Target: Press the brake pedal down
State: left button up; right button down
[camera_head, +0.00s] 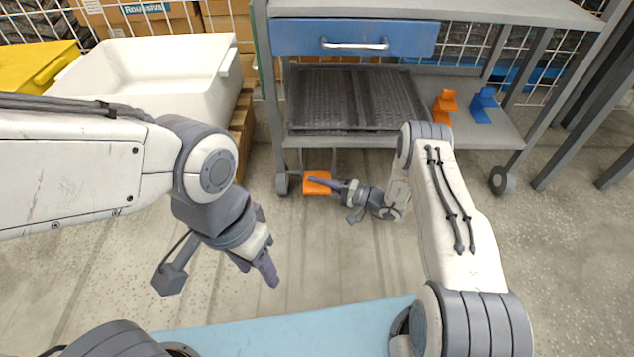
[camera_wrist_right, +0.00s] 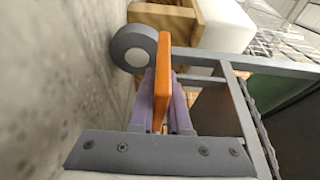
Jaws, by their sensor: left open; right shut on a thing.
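The brake pedal is an orange plate (camera_head: 312,189) low at the front of the grey cart, near its left front wheel. My right gripper (camera_head: 324,180) is at the pedal, low over the floor. In the right wrist view the orange pedal (camera_wrist_right: 165,70) stands between the purple fingers (camera_wrist_right: 163,108), which are shut on it. The pedal's mount is hidden. My left gripper (camera_head: 258,267) is open and empty, above the floor to the left of the pedal and nearer to me.
The cart (camera_head: 460,147) has a blue drawer (camera_head: 352,38), a black ribbed mat (camera_head: 350,97), and an orange bracket (camera_head: 444,106) and blue bracket (camera_head: 483,105) on its lower shelf. Its left front wheel (camera_wrist_right: 133,47) is close to the pedal. A white bin (camera_head: 150,70) stands left. The floor in front is clear.

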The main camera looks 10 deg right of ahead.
jog(key=shift+f+n+y, duration=0.3)
jog(key=shift+n, duration=0.3)
jog(key=n, duration=0.1)
jog(key=f+n+y, duration=0.1)
jog(key=n, duration=0.1)
jog(key=shift+w+d, duration=0.1)
jog(key=c, duration=0.9)
grip_release()
